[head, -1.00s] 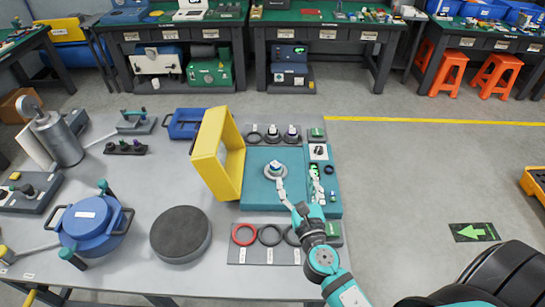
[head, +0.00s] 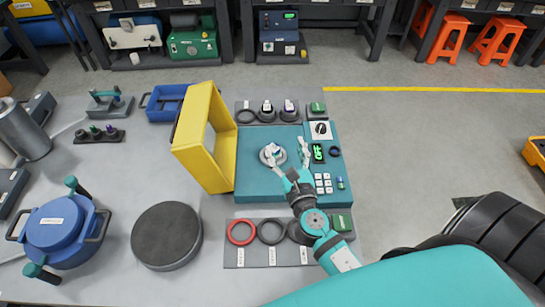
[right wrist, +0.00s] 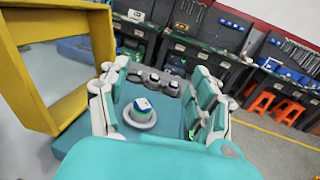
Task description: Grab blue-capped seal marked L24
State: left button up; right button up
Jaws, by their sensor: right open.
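My right gripper (head: 288,152) is open and empty. In the head view its left finger reaches close to the seal and its right finger is to the right of it. In the right wrist view the seal shows between the spread fingers (right wrist: 158,90). Contact cannot be told. My left gripper is not in view.
A yellow frame (head: 191,150) stands open along the block's left side. A rear rack (head: 318,124) holds a dark ring and two capped seals. A front rack (head: 231,258) holds a red ring (head: 241,231) and dark rings. A dark round disc (head: 166,234) lies left.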

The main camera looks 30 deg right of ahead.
jog(key=b, duration=1.3)
send_near(275, 153)
jog(key=shift+s+a, duration=0.15)
jog(key=shift+s, duration=0.4)
jog(key=shift+w+f, duration=0.1)
jog(key=shift+f, duration=0.05)
jog(key=p+x, duration=0.1)
jog(key=x, duration=0.9)
jog(key=shift+w, duration=0.25)
jog(key=x, duration=0.6)
jog(key=shift+w, duration=0.35)
jog(key=shift+c, duration=0.6)
grip_shut()
